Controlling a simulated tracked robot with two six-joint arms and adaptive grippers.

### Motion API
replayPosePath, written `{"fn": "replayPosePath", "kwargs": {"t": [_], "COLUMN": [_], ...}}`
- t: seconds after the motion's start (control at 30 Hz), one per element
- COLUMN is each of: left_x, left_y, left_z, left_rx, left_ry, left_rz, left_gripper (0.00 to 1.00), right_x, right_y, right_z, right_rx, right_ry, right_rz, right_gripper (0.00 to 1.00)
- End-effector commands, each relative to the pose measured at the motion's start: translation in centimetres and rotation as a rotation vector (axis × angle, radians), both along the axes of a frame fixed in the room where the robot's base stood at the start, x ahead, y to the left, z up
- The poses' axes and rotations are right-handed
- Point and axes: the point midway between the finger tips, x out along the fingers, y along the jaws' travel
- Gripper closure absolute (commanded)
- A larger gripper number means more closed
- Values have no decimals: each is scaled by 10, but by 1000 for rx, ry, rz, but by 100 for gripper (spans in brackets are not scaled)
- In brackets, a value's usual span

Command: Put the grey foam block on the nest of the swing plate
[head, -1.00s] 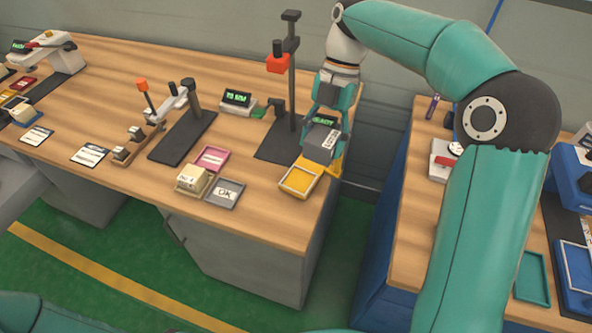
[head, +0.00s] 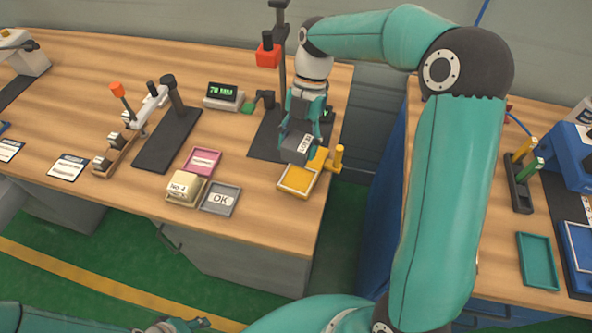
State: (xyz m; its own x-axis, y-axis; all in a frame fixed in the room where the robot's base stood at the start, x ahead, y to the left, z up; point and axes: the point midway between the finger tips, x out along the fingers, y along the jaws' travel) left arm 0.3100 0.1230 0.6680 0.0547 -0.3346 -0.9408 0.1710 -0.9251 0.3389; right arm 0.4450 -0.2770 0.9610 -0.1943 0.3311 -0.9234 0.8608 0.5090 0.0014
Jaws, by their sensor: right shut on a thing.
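The grey foam block (head: 295,147), with a white label on its face, is in my right gripper (head: 300,132). The gripper is shut on it and points down. The block is just behind the yellow swing plate (head: 298,179), near the table's right end. The plate's shallow rimmed nest looks empty. A yellow post (head: 338,157) stands at its back right. I cannot tell the gap between block and plate. A piece of my left arm's end (head: 172,326) shows at the bottom edge, and its fingers are not clear.
A black stand with a red head (head: 268,54) rises behind my right gripper. A grey OK tray (head: 220,198), a pink tray (head: 202,161) and a cream No.4 block (head: 185,187) lie left of the plate. A gap separates the right-hand bench.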

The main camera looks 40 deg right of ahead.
Motion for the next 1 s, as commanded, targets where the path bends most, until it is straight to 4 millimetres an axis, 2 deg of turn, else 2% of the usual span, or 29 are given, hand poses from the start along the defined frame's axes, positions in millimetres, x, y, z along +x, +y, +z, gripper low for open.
{"fn": "replayPosePath", "kwargs": {"t": [0.03,0.1,0.23,0.47,0.7,1.0], "left_x": [0,0,0,0,0,0], "left_y": [0,0,0,0,0,0], "left_z": [1,3,4,5,8,8], "left_rx": [0,0,0,0,0,0], "left_ry": [0,0,-1,-1,-1,0], "left_rz": [0,0,0,0,0,0], "left_gripper": [60,60,60,60,60,60], "right_x": [-1,-1,-1,-1,-1,-1], "right_y": [0,-1,-1,-2,-2,-2], "right_z": [-14,-30,-51,-68,-99,-104], "right_rx": [1,1,0,0,0,-1], "right_ry": [8,5,2,2,2,-1], "right_rz": [-1,-2,-2,-2,-4,-4], "right_gripper": [70,70,70,70,70,70]}}
